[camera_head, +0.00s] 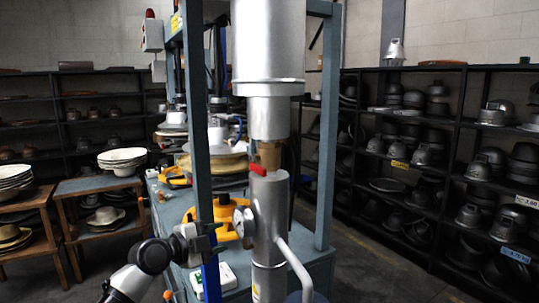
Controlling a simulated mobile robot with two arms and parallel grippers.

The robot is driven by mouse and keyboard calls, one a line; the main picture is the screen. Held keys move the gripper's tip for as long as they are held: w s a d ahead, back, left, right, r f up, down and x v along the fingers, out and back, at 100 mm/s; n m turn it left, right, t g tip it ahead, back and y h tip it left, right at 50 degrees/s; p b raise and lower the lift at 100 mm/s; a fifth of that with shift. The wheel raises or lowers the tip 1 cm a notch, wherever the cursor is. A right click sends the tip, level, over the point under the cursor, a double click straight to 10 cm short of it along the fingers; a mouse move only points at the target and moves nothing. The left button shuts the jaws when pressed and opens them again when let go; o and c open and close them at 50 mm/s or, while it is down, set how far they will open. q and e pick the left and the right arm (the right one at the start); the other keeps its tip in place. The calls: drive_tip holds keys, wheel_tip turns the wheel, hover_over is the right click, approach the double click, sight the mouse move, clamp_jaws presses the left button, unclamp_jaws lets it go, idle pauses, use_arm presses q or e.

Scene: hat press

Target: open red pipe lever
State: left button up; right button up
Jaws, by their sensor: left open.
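The red lever (258,169) shows as a small red piece on the upright silver pipe (270,205), just below a brass fitting (269,153). It points to the left and is seen nearly end-on, so its full length cannot be told. My left gripper (213,239) comes in from the lower left and is open and empty. It is below and to the left of the red lever, apart from it, and near a round gauge (243,221) on the pipe's left side. My right gripper is not in view.
A blue-grey press frame post (197,120) stands left of the pipe, and another post (328,130) stands right. A bent side pipe (295,268) runs down at the front. Hat moulds fill a dark shelf (452,150) at right. Floor at lower right is clear.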

sight(256, 170)
use_arm(q)
drive_tip(key=s+d+r+m+h+p, duration=0.1)
drive_tip(key=d+r+m, duration=0.1)
drive_tip(key=r, duration=0.4)
drive_tip(key=s+d+r+m+g+h+p, duration=0.1)
drive_tip(key=s+d+r+m, duration=0.1)
drive_tip(key=r, duration=0.4)
drive_tip(key=s+d+r+m+g+h+p, duration=0.1)
drive_tip(key=s+d+r+m+h, duration=0.1)
drive_tip(key=r+m, duration=0.2)
wheel_tip(256, 170, up, 2)
drive_tip(key=shift+r, duration=0.2)
drive_tip(key=p+x, duration=0.3)
drive_tip(key=x, duration=0.3)
drive_tip(key=shift+w+d+p, duration=0.25)
drive_tip(key=shift+d+p, duration=0.05)
drive_tip(key=shift+p, duration=0.05)
drive_tip(key=shift+w+d+f, duration=0.2)
drive_tip(key=shift+w+d, duration=0.05)
drive_tip(key=shift+c, duration=0.2)
drive_tip(key=c, duration=0.7)
clamp_jaws()
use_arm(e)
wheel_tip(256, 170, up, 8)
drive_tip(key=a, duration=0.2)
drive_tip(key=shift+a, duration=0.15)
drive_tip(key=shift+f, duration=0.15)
